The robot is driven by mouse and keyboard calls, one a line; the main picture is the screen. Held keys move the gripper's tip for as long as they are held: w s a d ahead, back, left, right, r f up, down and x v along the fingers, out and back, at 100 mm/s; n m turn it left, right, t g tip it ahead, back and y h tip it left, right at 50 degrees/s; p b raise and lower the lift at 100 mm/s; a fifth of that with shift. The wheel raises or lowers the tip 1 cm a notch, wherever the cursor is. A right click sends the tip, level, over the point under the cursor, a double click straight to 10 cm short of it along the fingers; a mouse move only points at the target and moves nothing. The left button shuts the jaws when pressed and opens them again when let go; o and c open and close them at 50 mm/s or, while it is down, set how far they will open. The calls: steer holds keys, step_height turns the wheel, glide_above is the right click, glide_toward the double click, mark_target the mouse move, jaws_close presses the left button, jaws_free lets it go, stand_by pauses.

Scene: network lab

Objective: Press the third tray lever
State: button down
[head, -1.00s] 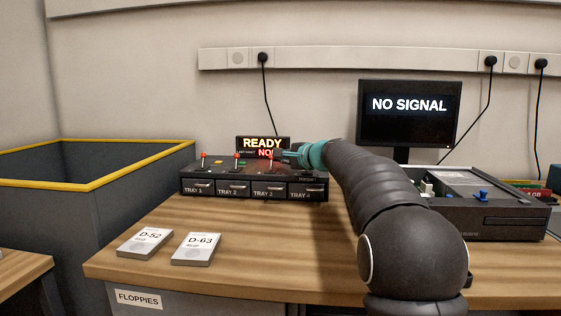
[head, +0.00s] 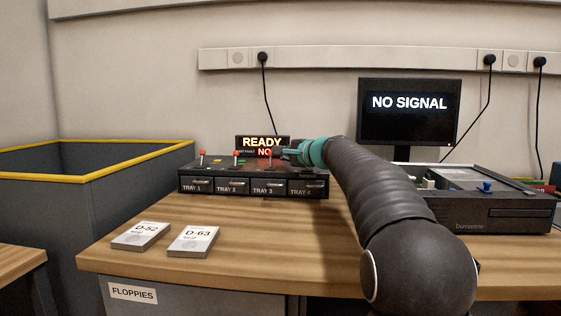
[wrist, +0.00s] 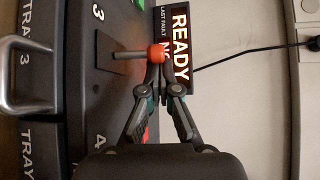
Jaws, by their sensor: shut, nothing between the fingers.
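The black tray unit (head: 255,200) stands at the back of the wooden bench, with drawers marked TRAY 1 to TRAY 4. Red-knobbed levers rise from its top by trays 1 (head: 203,153) and 2 (head: 236,154). In the wrist view the third tray lever (wrist: 157,53) has a red knob on a grey stem, beside the number 3. My gripper (wrist: 158,68) is shut and empty, its fingertips right at the red knob; whether they touch it I cannot tell. In the head view my gripper (head: 283,153) reaches in from the right above the unit, partly hiding the third and fourth levers' area.
A READY display (head: 262,142) stands behind the unit. Two floppies, D-52 (head: 141,236) and D-63 (head: 193,241), lie front left. A computer case (head: 480,215) and a NO SIGNAL monitor (head: 409,113) are at the right. A yellow-rimmed bin (head: 100,179) is left.

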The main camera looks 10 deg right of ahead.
steer(key=shift+s+a+b, duration=0.25)
steer(key=shift+s+b, duration=0.35)
steer(key=shift+s, duration=0.05)
steer(key=v, duration=1.2)
